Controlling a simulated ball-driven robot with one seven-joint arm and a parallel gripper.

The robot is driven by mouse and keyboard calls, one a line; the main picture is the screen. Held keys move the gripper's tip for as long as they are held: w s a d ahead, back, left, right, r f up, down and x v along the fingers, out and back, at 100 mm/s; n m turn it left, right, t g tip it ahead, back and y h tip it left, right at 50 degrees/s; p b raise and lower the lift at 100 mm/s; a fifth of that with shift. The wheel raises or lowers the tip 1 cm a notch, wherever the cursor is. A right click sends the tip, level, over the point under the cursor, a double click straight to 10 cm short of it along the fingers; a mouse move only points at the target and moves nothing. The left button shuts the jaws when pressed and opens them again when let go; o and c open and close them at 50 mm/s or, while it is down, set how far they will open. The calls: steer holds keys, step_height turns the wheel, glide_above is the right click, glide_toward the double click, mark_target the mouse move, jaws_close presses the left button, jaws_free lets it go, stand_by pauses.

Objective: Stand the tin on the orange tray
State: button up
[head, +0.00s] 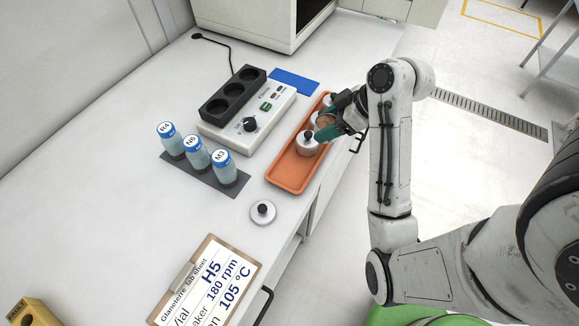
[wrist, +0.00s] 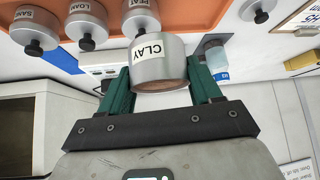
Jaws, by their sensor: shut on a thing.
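My gripper (head: 328,120) reaches over the orange tray (head: 292,178) and is shut on the tin marked CLAY (wrist: 160,68), with a green finger on each side. The tin has no lid, and brown contents show at its mouth. It looks larger than the tins on the tray in the wrist view; I cannot tell whether its base touches the tray. Lidded tins marked SAND (wrist: 36,30), LOAM (wrist: 86,26) and PEAT (wrist: 141,16) stand on the tray. In the head view my fingers partly hide this group.
A loose lid with a black knob (head: 263,212) lies on the bench, near the tray's front end. A grey device (head: 246,125) with a black block, and several blue-capped vials (head: 197,156), stand left of the tray. A clipboard sheet (head: 207,285) lies in front.

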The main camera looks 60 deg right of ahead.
steer(key=w+a+f, duration=0.1)
steer(key=a+f, duration=0.1)
steer(key=w+a+f, duration=0.2)
steer(key=f, duration=0.1)
steer(key=w+a+f, duration=0.2)
steer(key=a, duration=0.1)
steer(key=shift+f, duration=0.15)
steer(key=shift+w+a+f, duration=0.1)
steer(key=shift+a+f, duration=0.1)
steer(key=shift+f, duration=1.5)
steer(key=shift+f, duration=0.15)
steer(key=o, duration=0.9)
